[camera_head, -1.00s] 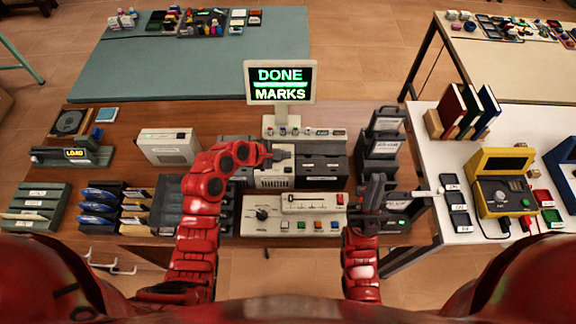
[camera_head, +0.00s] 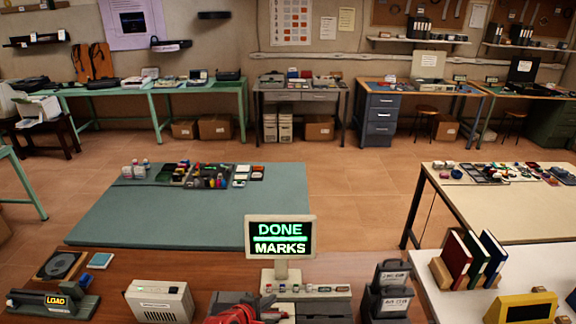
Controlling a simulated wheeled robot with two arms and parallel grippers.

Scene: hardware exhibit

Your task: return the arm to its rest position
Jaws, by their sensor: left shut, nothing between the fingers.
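My left arm shows only as a red piece at the bottom edge of the head view. Its grey left gripper (camera_head: 272,309) is small and partly cut off there, with its fingers shut and empty. It is just below the sign stand, in front of the grey and beige devices. My right arm and right gripper are out of the picture.
Books (camera_head: 472,257) stand on the white table at right. A green-topped table (camera_head: 120,218) lies beyond, with open floor around it.

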